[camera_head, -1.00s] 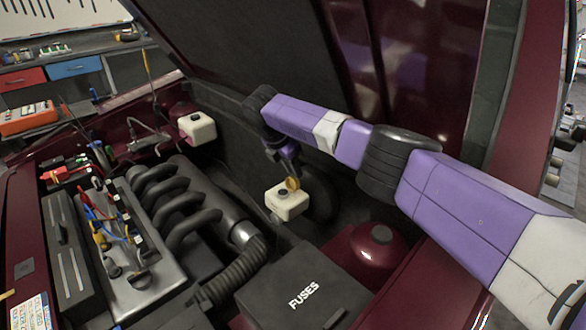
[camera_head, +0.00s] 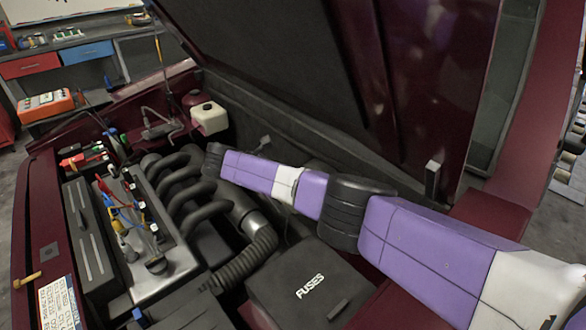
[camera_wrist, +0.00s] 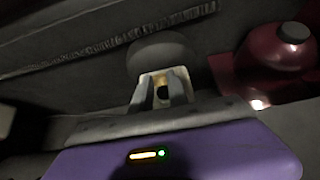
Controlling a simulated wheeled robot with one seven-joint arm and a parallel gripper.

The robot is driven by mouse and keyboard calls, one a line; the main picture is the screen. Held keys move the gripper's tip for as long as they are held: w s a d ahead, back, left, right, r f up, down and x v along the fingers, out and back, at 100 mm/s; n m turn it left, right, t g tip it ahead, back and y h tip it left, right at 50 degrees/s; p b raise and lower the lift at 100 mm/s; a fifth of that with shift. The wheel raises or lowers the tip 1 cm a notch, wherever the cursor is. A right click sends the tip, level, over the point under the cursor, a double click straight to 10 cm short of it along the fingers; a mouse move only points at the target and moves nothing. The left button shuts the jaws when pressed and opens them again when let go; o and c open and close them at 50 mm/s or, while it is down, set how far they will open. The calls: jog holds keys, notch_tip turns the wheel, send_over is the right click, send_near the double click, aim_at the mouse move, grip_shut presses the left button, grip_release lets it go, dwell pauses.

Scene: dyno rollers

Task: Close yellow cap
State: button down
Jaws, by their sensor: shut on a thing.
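In the wrist view my gripper (camera_wrist: 163,92) points away from the camera, its two pale fingers close together. A small dull yellow-brown patch, seemingly the yellow cap (camera_wrist: 158,79), shows between them. The picture is dark, so the cap's seating and angle cannot be told. In the head view my purple and white arm reaches left across the engine bay and hides my gripper, the cap and the white bottle that stood under it.
Another white bottle (camera_head: 209,118) with a dark cap stands at the back. Black pipes (camera_head: 190,185) and a FUSES box (camera_head: 308,288) lie close to my arm. A red dome (camera_wrist: 270,55) with a dark cap is right of my gripper. The raised hood is above.

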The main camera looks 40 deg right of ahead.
jog(key=a+f+h+b, duration=0.3)
jog(key=f+h+b, duration=0.3)
jog(key=b, duration=1)
jog(key=h, duration=0.2)
jog(key=shift+s+a+f+h+b, duration=0.2)
jog(key=shift+a+h+b, duration=0.1)
jog(key=shift+b, duration=0.1)
jog(key=shift+d+r+h+b, duration=0.1)
jog(key=shift+r+h+b, duration=0.05)
jog(key=shift+h+b, duration=0.2)
jog(key=c, duration=1.3)
grip_release()
jog(key=shift+w, duration=0.1)
